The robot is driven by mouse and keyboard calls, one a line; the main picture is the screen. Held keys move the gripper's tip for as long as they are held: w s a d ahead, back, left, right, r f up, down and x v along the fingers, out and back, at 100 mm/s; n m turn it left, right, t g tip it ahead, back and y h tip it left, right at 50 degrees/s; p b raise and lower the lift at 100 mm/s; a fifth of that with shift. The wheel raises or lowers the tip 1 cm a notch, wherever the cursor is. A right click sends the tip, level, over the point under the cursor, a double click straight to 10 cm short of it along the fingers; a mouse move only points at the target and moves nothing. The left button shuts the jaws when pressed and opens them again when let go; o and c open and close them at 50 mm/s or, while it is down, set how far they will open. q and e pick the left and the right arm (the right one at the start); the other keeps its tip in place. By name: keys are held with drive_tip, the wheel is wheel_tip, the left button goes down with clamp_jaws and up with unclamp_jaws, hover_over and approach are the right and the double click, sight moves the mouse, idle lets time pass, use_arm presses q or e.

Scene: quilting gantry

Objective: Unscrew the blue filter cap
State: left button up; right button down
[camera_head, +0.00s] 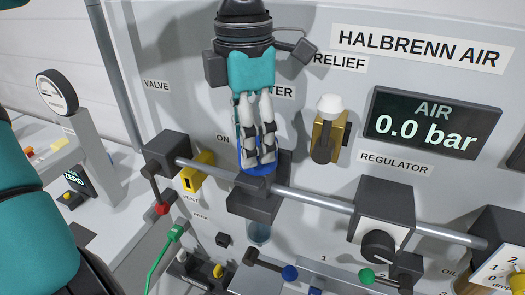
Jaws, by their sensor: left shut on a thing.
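The blue filter cap (256,171) sits on top of the dark filter block (253,203) on the pipe, below a partly covered label. My left gripper (256,163) comes down from above and is shut on the cap. Its fingers hide most of the cap; only blue edges show beside and below them. A clear bowl (258,232) hangs under the block. My right gripper is not in view.
A white relief knob (330,106) on a brass body stands right of my gripper. The regulator (384,220) is farther right on the pipe, and a yellow vent slider (197,172) is left. The air display (424,122) reads 0.0 bar.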

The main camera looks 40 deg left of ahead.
use_arm(q)
drive_tip(key=shift+w+a+f+n+b, duration=0.15)
drive_tip(key=shift+a+n+b, duration=0.1)
drive_tip(key=shift+n+b, duration=0.15)
drive_tip(key=shift+c, duration=0.7)
drive_tip(key=shift+d+n+b, duration=0.15)
drive_tip(key=shift+n+b, duration=0.3)
drive_tip(key=shift+n, duration=0.55)
drive_tip(key=shift+s+d+r+n, duration=0.1)
drive_tip(key=shift+s+r+n, duration=0.1)
drive_tip(key=shift+n, duration=0.3)
drive_tip(key=shift+d+n+b, duration=0.1)
drive_tip(key=shift+n+b, duration=0.3)
drive_tip(key=shift+n, duration=0.1)
clamp_jaws()
drive_tip(key=shift+s+d+n+b, duration=0.15)
drive_tip(key=shift+s+n+b, duration=0.25)
drive_tip(key=shift+n, duration=0.6)
drive_tip(key=shift+d+r+n, duration=0.15)
drive_tip(key=shift+n, duration=0.25)
